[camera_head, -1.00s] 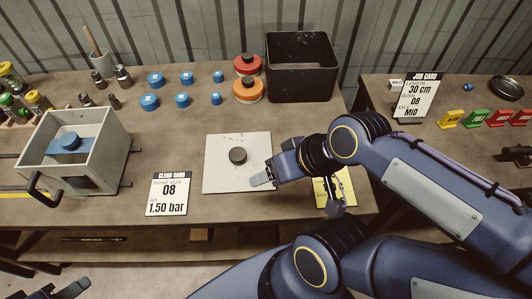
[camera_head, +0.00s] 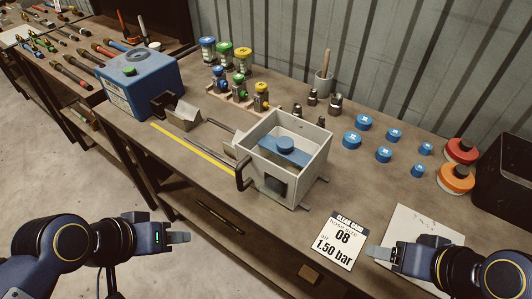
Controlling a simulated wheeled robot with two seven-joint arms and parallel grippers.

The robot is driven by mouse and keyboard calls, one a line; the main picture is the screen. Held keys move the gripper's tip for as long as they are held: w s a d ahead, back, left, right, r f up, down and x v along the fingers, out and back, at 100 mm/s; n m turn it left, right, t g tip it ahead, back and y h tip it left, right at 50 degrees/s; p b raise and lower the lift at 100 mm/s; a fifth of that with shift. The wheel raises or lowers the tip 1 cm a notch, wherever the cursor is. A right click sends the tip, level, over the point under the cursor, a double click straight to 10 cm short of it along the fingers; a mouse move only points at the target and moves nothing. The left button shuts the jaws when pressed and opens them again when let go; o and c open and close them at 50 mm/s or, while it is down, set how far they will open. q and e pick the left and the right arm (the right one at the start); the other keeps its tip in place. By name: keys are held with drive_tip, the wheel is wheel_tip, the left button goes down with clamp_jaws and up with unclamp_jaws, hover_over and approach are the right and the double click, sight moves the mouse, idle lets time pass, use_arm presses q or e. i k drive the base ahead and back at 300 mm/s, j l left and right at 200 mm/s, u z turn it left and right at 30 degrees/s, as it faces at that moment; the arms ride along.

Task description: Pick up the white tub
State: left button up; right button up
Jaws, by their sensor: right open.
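I cannot make out a tub that is clearly white in this view. A red-lidded round tub (camera_head: 461,151) and an orange one (camera_head: 456,178) sit at the right. My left gripper (camera_head: 180,237) is in front of the bench, over the floor, holding nothing that I can see; its jaw gap is unclear. My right gripper (camera_head: 381,253) is open and empty by the white plate (camera_head: 430,228), which my arm partly hides.
A pale grey open box (camera_head: 262,158) with a blue part inside stands mid-bench. A blue machine (camera_head: 140,85) stands left of it. Blue caps (camera_head: 356,139), a black bin (camera_head: 505,185) and a card (camera_head: 340,244) lie to the right. Floor is clear at left.

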sight(291, 152)
drive_tip(key=z, duration=1.8)
drive_tip(key=u, duration=1.8)
drive_tip(key=i+j+z, duration=0.15)
drive_tip(key=j+z, duration=0.15)
drive_tip(key=j, duration=0.6)
drive_tip(key=j+z, duration=0.25)
drive_tip(key=j, duration=0.7)
drive_tip(key=i+j+z, duration=0.1)
drive_tip(key=i+j, duration=0.15)
drive_tip(key=i+j+z, duration=0.15)
drive_tip(key=j, duration=0.25)
